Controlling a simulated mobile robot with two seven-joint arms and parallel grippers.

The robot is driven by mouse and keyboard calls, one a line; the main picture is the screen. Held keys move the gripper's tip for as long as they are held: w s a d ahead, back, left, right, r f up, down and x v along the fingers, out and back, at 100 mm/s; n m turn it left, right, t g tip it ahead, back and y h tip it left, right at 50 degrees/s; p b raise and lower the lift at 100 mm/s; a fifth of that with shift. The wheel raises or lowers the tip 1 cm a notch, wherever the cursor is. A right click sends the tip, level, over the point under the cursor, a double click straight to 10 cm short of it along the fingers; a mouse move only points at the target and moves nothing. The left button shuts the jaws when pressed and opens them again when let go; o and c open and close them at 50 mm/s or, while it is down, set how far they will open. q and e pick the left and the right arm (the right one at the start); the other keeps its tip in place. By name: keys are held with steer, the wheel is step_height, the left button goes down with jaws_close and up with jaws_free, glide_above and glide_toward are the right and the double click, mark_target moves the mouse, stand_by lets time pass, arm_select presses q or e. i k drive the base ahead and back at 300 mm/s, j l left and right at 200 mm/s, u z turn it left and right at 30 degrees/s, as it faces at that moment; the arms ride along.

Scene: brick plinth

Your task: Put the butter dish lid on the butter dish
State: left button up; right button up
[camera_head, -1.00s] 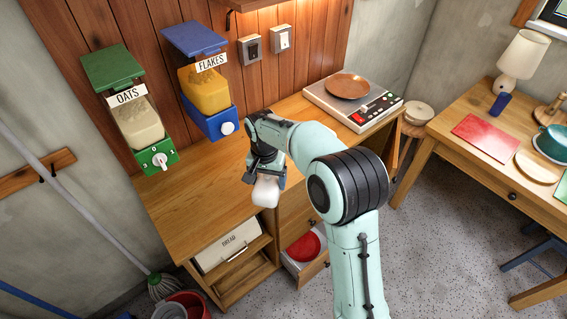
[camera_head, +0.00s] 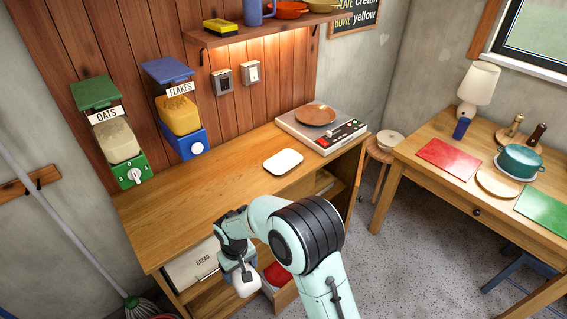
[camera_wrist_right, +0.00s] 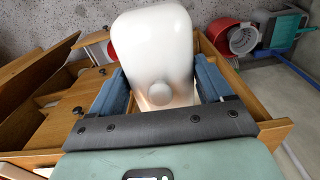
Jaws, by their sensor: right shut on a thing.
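The butter dish (camera_head: 283,161) is a white, flat, rounded rectangular piece on the wooden counter, left of the scale. The butter dish lid (camera_head: 245,284) is white and held by my right gripper (camera_head: 240,265) in front of the counter, lower than the dish in the picture. In the right wrist view the lid (camera_wrist_right: 153,40) shows its rounded body and a round knob, between the two blue fingers of the right gripper (camera_wrist_right: 163,88). The gripper is shut on the lid; the exact contact is hard to see. My left gripper is not in view.
The wooden counter (camera_head: 190,205) is clear around the dish. The scale (camera_head: 335,133) with a brown plate (camera_head: 315,115) stands right of it. Oats (camera_head: 118,140) and flakes (camera_head: 180,115) dispensers hang at the left. An open drawer (camera_head: 287,293) holding something red is below.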

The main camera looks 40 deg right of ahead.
mark_target(284, 162)
steer(key=l+u, duration=0.15)
steer(key=l, duration=0.3)
steer(key=l+u, duration=0.2)
steer(key=l, duration=0.25)
steer(key=k+l+u, duration=0.15)
steer(key=l, duration=0.3)
steer(key=l+u, duration=0.2)
steer(key=l, duration=0.25)
steer(key=k+l+u, duration=0.15)
steer(key=l, duration=0.25)
steer(key=k+l+u, duration=0.15)
steer(key=l, duration=0.3)
steer(key=i, duration=0.05)
